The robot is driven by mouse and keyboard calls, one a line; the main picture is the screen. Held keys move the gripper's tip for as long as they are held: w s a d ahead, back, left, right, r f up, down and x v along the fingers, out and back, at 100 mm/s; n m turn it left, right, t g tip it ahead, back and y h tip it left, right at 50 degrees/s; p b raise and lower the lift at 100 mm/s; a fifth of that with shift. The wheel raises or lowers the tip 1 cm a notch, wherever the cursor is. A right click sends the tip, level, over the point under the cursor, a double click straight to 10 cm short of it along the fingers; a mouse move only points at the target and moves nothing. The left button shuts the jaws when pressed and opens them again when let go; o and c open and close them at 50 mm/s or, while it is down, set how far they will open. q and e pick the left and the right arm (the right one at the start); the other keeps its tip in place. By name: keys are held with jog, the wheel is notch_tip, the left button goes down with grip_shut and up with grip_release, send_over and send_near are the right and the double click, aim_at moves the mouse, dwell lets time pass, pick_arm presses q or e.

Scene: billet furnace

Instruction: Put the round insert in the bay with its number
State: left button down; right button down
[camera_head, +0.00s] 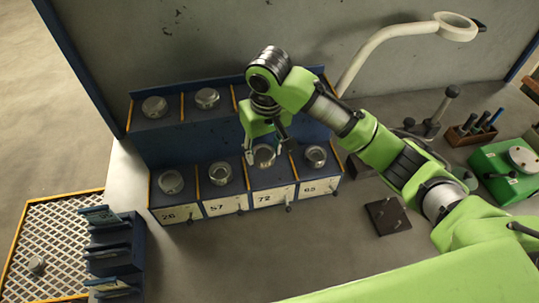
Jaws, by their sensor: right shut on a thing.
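My right gripper (262,152) points down over the front row of the blue rack, at the bay labelled 72 (264,199). It is shut on a round silvery insert (264,157). I cannot tell whether the insert touches the bay or hangs just above it, and no number on it can be read. The other front bays are labelled 26 (168,216), 57 (217,208) and what looks like 65 (310,190). Each of these three has a round metal piece on top. My left gripper is not in view.
The rear shelf (181,107) holds round metal pieces (154,106); its right part is hidden by my arm. A dark plate (387,216), green box (506,170) and lamp (400,38) are at right. A blue holder (115,250) and mesh tray (50,235) are at left.

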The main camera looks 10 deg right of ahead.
aim_at(270, 151)
jog(key=shift+w+d+f, duration=0.2)
jog(key=shift+d+f, duration=0.05)
jog(key=shift+d, duration=0.15)
jog(key=shift+w+d+f, duration=0.2)
jog(key=shift+d+f, duration=0.1)
jog(key=shift+f, duration=0.2)
jog(key=f+p, duration=0.1)
jog(key=f, duration=0.1)
jog(key=p, duration=0.1)
jog(key=shift+w+d+f+p, duration=0.2)
jog(key=shift+d+f+p, duration=0.1)
jog(key=shift+f, duration=0.1)
jog(key=shift+a+f, duration=0.1)
jog(key=shift+f, duration=0.35)
jog(key=c, duration=1.2)
grip_release()
jog(key=shift+f, duration=0.2)
jog(key=shift+s, duration=0.1)
jog(key=shift+r, duration=0.1)
